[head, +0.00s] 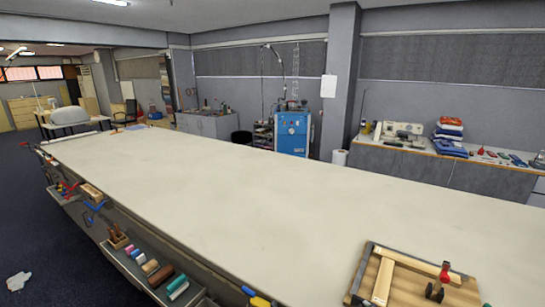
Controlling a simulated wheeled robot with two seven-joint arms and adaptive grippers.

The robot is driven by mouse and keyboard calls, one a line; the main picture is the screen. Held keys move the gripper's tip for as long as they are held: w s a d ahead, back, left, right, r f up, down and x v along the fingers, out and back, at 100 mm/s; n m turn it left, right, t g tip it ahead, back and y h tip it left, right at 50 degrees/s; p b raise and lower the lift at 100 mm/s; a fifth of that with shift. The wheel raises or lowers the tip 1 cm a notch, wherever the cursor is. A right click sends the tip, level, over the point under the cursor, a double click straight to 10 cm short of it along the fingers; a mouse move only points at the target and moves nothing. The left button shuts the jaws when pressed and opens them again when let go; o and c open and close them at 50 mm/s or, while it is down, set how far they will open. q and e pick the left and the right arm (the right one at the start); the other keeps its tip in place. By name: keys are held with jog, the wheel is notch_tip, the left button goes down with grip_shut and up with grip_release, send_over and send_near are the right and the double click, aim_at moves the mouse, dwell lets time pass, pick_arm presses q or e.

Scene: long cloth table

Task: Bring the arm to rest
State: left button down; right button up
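Neither of my arms nor grippers shows in the head view. The long cloth-covered table (230,190) runs from the near right to the far left. Its pale top is bare over most of its length. A wooden board (365,290) with light wooden strips lies at its near right, cut off by the bottom edge. A small red and black tool (438,285) is on this board.
A side shelf (128,262) along the table's left edge holds several thread spools and tools. A white scrap (17,281) lies on the dark floor. A blue machine (292,133) and a counter with folded cloth (449,138) stand behind the table.

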jog(key=s+f+m+g+y, duration=0.1)
jog(key=s+f+m+g, duration=0.45)
jog(key=s, duration=0.75)
jog(key=s+f+n+g+p, duration=0.1)
jog(key=s+f+p, duration=0.1)
jog(key=f, duration=1.4)
jog(key=s+f+n+g+p, duration=0.1)
jog(key=f+p, duration=0.1)
jog(key=f, duration=1.5)
jog(key=s+d+f+p, duration=0.1)
jog(key=s+f, duration=0.6)
jog(key=s, duration=0.4)
jog(key=s+d+f+g+p, duration=0.1)
jog(key=s+d+f+p, duration=0.1)
jog(key=s+f, duration=0.6)
jog(key=s, duration=0.3)
jog(key=shift+d+f, duration=0.25)
jog(key=shift+f, duration=0.05)
jog(key=shift+c, duration=0.4)
